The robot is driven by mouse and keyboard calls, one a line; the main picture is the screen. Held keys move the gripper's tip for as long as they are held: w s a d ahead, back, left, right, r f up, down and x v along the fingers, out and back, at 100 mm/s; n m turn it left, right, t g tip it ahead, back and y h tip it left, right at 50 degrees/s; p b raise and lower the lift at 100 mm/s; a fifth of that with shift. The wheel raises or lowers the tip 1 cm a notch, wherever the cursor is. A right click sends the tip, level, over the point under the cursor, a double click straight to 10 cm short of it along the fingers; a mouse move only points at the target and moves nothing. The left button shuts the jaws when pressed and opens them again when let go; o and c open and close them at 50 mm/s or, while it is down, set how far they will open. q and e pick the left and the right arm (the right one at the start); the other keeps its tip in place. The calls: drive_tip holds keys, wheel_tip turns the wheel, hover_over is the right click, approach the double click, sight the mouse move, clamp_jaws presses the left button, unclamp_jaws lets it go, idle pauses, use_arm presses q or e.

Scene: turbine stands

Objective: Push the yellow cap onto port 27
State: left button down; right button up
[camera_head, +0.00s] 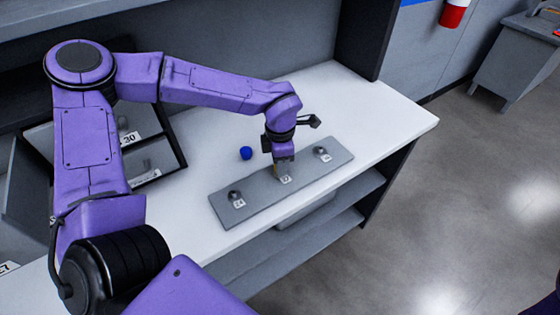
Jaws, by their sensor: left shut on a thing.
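A flat grey plate (262,193) lies on the white worktop. It carries a left port (234,194) labelled 24, a middle port whose label (286,180) appears to read 27, and a right port (319,150). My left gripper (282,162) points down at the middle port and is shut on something. A small yellowish patch of what I take to be the yellow cap (277,171) shows at the fingertips. The gripper hides most of the cap and the middle port, so I cannot tell whether they touch. My right gripper is out of view.
A small blue cap (246,153) stands on the white worktop (385,120) behind the plate. Dark-edged trays (150,150) with numbered labels stand at left, partly behind my arm. Grey shelves (310,233) lie below the worktop. The worktop right of the plate is clear.

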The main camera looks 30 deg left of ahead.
use_arm(q)
drive_tip(key=shift+s+f, duration=0.15)
drive_tip(key=shift+f, duration=0.1)
drive_tip(key=shift+s+f, duration=0.1)
drive_tip(key=shift+f, duration=0.15)
drive_tip(key=shift+s, duration=0.1)
drive_tip(key=c, duration=1.1)
unclamp_jaws()
drive_tip(key=shift+f, duration=0.1)
drive_tip(key=o, duration=0.3)
drive_tip(key=shift+o, duration=0.2)
drive_tip(key=shift+w, duration=0.35)
drive_tip(key=shift+o, duration=0.8)
drive_tip(key=shift+r, duration=0.2)
